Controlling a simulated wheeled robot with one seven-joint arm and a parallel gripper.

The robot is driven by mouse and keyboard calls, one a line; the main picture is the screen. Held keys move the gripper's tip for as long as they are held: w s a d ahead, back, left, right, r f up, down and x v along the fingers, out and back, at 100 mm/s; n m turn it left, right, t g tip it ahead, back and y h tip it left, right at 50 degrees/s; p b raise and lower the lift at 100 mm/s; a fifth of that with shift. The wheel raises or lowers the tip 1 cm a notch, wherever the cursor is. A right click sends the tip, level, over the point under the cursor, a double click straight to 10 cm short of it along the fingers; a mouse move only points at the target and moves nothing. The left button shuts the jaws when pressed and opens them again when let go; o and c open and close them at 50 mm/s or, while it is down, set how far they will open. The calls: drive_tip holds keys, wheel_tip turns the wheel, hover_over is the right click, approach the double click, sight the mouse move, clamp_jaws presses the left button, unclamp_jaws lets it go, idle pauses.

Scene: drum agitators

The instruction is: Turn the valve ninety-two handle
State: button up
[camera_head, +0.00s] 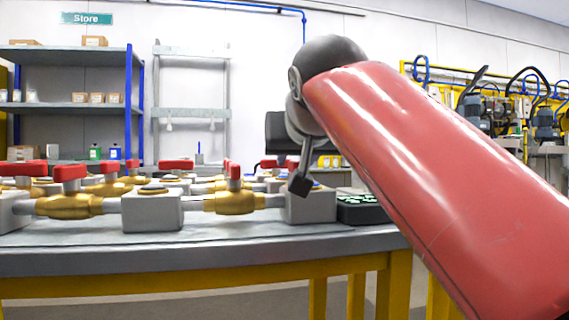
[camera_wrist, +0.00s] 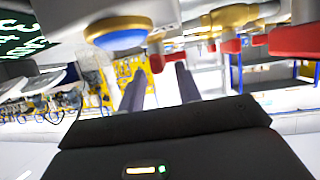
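Several brass valves with red handles stand in rows on the bench, joined to grey blocks. I cannot read any label naming valve ninety-two. The nearest valves in the head view are one at left (camera_head: 70,203) and one at the middle (camera_head: 236,199), whose red handle (camera_head: 235,172) points up. My gripper (camera_head: 300,180) hangs in front of the right grey block (camera_head: 311,208). In the wrist view my two fingers (camera_wrist: 158,72) are apart with nothing held. A red handle (camera_wrist: 156,58) shows beyond and between their tips; contact is not clear. A brass valve (camera_wrist: 230,17) lies right of it.
Shelves (camera_head: 65,108) stand behind at left. My red arm covers the right side.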

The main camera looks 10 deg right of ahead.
drive_tip(key=shift+x, duration=0.9)
clamp_jaws()
drive_tip(key=shift+d+r+n+y+p, duration=0.15)
drive_tip(key=shift+n+y+p, duration=0.15)
drive_tip(key=shift+p, duration=0.2)
drive_tip(key=shift+n+y+p, duration=0.35)
drive_tip(key=shift+n+y, duration=0.15)
drive_tip(key=shift+y, duration=0.1)
unclamp_jaws()
